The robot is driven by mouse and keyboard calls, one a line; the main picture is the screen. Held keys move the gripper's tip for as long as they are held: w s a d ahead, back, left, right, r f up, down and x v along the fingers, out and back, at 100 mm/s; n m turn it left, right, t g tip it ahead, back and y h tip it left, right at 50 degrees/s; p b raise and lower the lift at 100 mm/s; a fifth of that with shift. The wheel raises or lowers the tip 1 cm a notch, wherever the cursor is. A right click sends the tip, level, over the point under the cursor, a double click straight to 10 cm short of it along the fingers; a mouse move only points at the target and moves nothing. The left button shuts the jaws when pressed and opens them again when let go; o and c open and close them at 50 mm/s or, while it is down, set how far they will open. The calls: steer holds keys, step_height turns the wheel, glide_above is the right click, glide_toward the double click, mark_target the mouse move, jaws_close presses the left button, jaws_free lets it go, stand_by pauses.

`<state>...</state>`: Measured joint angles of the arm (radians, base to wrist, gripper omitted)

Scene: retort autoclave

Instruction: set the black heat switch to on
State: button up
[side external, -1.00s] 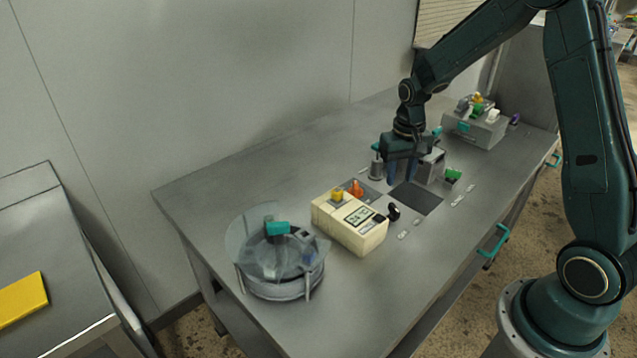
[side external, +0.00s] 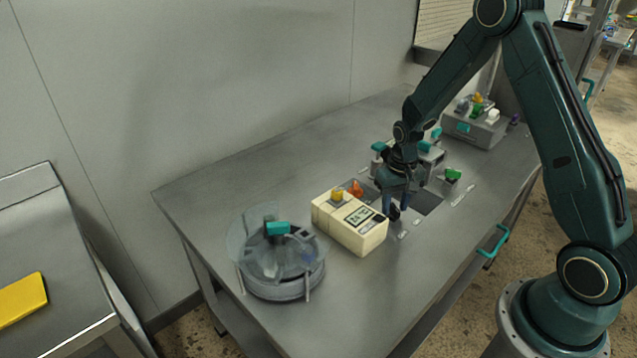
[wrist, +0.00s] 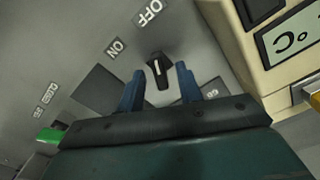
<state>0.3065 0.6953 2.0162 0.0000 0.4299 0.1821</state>
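The black heat switch (wrist: 158,72) is a small knob with a white pointer line, centred in the wrist view. Its line points up in that picture, towards the OFF label (wrist: 150,12); the ON label (wrist: 117,47) is up and left of it. My gripper (wrist: 159,69) is open, its two blue fingertips on either side of the knob with a gap on each side. In the side view my gripper (side external: 396,208) points down at the black switch (side external: 394,214), partly covering it. I cannot tell how far down the fingers reach around it.
A cream controller box (side external: 350,222) with a display stands close beside the switch. A round grey vessel with a clear lid (side external: 282,270) is at the table's front left. A green part (side external: 453,174) and a grey box with coloured parts (side external: 475,130) are farther back.

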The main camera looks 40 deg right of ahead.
jaws_close()
steer(key=shift+n, duration=0.5)
steer(key=n, duration=1)
stand_by(0.4)
jaws_free()
